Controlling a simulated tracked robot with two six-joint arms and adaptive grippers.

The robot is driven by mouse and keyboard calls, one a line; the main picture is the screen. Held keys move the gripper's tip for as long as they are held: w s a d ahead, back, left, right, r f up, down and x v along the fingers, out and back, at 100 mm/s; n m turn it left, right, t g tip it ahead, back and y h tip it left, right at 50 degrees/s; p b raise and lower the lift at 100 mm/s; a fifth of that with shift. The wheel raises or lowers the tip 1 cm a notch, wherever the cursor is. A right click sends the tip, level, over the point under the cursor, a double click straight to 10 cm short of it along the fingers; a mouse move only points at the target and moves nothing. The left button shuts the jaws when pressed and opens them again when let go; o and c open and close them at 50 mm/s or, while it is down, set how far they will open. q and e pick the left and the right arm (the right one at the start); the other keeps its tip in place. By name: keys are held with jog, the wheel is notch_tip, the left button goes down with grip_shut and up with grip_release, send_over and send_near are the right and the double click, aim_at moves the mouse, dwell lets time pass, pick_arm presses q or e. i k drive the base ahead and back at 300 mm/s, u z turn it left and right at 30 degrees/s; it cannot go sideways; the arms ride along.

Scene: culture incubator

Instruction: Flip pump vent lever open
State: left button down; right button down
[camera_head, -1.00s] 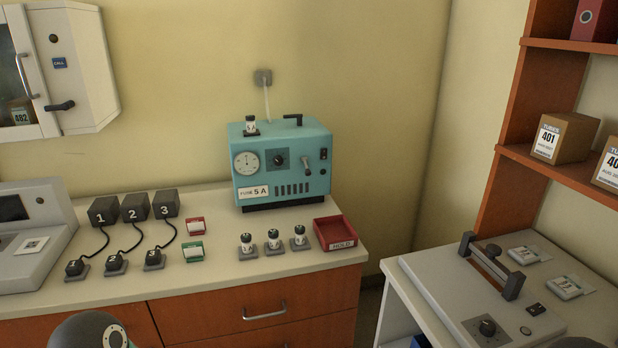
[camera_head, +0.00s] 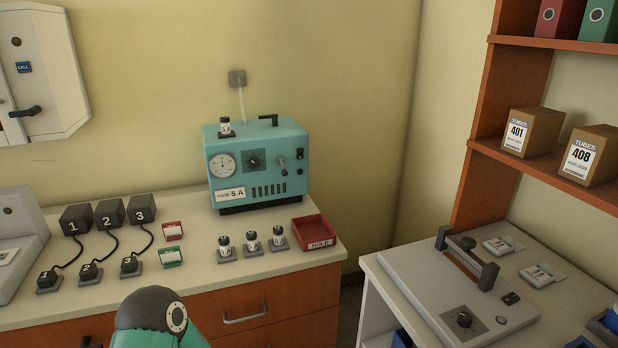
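The teal pump box (camera_head: 256,163) stands at the back of the left counter. Its front has a round white gauge (camera_head: 222,166), a black dial (camera_head: 253,161), a row of dark vent slots and a label reading "FUSE 5 A". A small grey lever (camera_head: 283,163) with a dark tip is on the right part of the front; its exact setting is too small to tell. A teal and dark part of my arm shows at the bottom edge. Neither gripper is visible.
Several small capped fuses (camera_head: 251,242) and a red HOLD tray (camera_head: 314,232) sit before the pump. Numbered black boxes (camera_head: 107,215) with cabled plugs are at left. A side bench (camera_head: 385,297) with a handled device stands right, below shelves.

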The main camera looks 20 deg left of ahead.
aim_at(285, 173)
jog(key=k, duration=0.85)
jog(key=u, duration=0.55)
jog(key=i, duration=1)
